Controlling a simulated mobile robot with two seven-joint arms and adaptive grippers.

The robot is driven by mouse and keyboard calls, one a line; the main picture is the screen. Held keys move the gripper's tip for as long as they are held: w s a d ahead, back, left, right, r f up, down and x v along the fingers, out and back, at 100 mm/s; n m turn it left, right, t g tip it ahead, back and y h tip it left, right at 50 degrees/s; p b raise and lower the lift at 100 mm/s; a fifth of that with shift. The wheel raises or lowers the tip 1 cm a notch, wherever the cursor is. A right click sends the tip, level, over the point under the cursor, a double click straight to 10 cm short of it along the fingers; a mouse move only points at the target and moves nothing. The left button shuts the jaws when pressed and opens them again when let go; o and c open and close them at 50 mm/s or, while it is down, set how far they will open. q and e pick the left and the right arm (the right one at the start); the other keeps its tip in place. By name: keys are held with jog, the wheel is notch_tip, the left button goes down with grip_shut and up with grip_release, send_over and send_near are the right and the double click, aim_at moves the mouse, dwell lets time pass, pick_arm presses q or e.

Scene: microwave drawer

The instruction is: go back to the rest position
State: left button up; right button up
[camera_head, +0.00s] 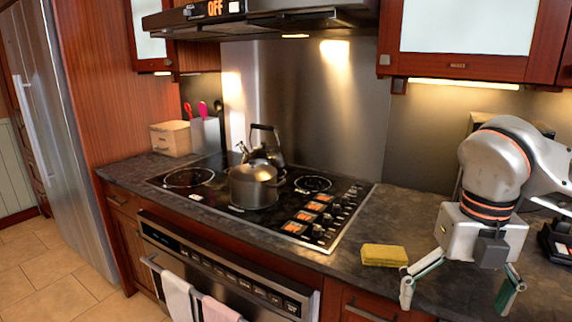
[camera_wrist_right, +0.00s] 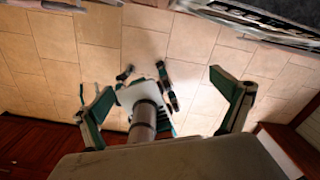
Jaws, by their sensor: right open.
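My right gripper (camera_head: 455,292) hangs at the right of the head view, in front of the countertop and pointing down. Its two fingers are spread wide with nothing between them. In the right wrist view the open fingers (camera_wrist_right: 155,98) show above a tiled floor, also empty. My left gripper does not show in the head view. A pale and dark part between the fingers in the right wrist view looks like my own body, but I cannot tell which part.
A yellow sponge (camera_head: 384,255) lies on the dark countertop (camera_head: 363,231), just left of the right gripper. A pot (camera_head: 253,186) and a kettle (camera_head: 265,147) stand on the cooktop. Towels (camera_head: 178,296) hang on the front below. Tiled floor (camera_head: 40,265) is clear at left.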

jog(key=s+a+f+n+g+y, duration=0.3)
jog(key=s+a+y, duration=0.1)
jog(key=a, duration=0.6)
jog(key=s+a+f+n+g+y, duration=0.25)
jog(key=s+a+y, duration=0.2)
jog(key=a, duration=0.65)
jog(key=w+a+r+m+y, duration=0.1)
jog(key=a+r+m+y, duration=0.3)
jog(key=a+r+y, duration=0.6)
jog(key=w+d+f+m+t+y, duration=0.1)
jog(key=w+d+f+m+t, duration=0.3)
jog(key=m+t, duration=0.45)
jog(key=w+d+f+m+t, duration=0.3)
jog(key=w+f+m+t, duration=0.1)
jog(key=w+m+t, duration=0.4)
jog(key=w+d+f+m+t+h, duration=0.2)
jog(key=d+f+m+t+h, duration=0.4)
jog(key=f, duration=0.4)
jog(key=s+d+f+m+g+h, duration=0.2)
jog(key=s+f, duration=0.3)
jog(key=f, duration=0.4)
jog(key=s+d+f+m+g+h, duration=0.2)
jog(key=s+d+f+m+h, duration=0.2)
jog(key=f, duration=0.6)
jog(key=s+d+f+m+g+h, duration=0.2)
jog(key=s+d+f+h, duration=0.2)
jog(key=f, duration=0.6)
jog(key=shift+s+d+f+m+h, duration=0.15)
jog(key=shift+s+d+m+h, duration=0.35)
jog(key=shift+s, duration=0.6)
